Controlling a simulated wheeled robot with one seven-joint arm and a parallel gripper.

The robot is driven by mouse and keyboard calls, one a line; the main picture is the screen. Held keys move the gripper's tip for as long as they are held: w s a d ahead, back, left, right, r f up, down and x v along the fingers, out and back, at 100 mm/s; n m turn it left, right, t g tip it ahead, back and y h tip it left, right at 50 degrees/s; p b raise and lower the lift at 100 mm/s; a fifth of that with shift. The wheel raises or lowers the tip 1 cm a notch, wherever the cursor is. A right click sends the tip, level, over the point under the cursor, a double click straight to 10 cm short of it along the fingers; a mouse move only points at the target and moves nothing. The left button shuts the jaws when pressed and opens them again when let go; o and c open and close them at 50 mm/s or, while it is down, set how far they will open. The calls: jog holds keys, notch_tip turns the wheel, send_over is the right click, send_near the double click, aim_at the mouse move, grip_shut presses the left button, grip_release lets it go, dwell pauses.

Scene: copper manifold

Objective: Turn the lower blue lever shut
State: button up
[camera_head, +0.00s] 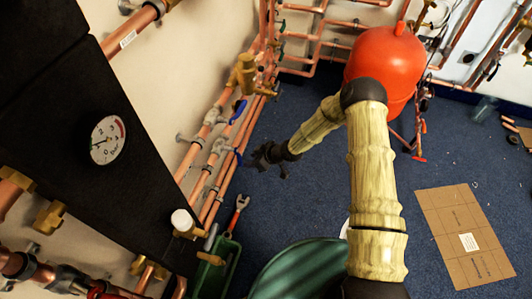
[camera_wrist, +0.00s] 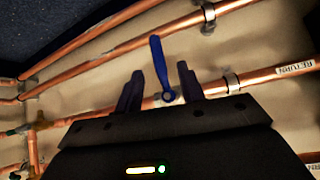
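The lower blue lever (camera_head: 238,157) sits on a valve on the copper pipes along the left wall. The upper blue lever (camera_head: 239,108) is above it on a neighbouring pipe. My gripper (camera_head: 268,158) is just right of the lower lever in the head view, with its fingers small and dark there. In the wrist view a blue lever (camera_wrist: 160,64) stands up across its pipe, its pivot low between the fingers. My gripper (camera_wrist: 158,80) is open, one finger on each side of the lever, with visible gaps. Contact is not visible.
Copper pipes (camera_wrist: 275,74) run close to the fingers, one labelled RETURN. A red tank (camera_head: 385,68) stands behind my arm. A green toolbox (camera_head: 218,270) with a red wrench (camera_head: 238,211) is below. Cardboard (camera_head: 465,235) lies on the open blue floor at right.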

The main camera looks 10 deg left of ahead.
jog(key=p+v, duration=0.2)
jog(key=v, duration=0.6)
jog(key=shift+s+d, duration=0.1)
jog(key=shift+d, duration=0.05)
jog(key=s+d+r+m+h, duration=0.3)
jog(key=d+r+m+h, duration=0.35)
jog(key=d+r, duration=1)
jog(key=s+d+r+m+h, duration=0.2)
jog(key=s+d+r+m, duration=0.5)
jog(key=s+r, duration=0.5)
jog(key=w+p+v, duration=0.2)
jog(key=p+v, duration=1.3)
jog(key=p, duration=0.1)
jog(key=w+r+p+v, duration=0.1)
jog(key=w+p+v, duration=0.2)
jog(key=p+v, duration=1.3)
jog(key=shift+w+d+r+p, duration=0.2)
jog(key=shift+w+d+p, duration=0.1)
jog(key=shift+p, duration=0.25)
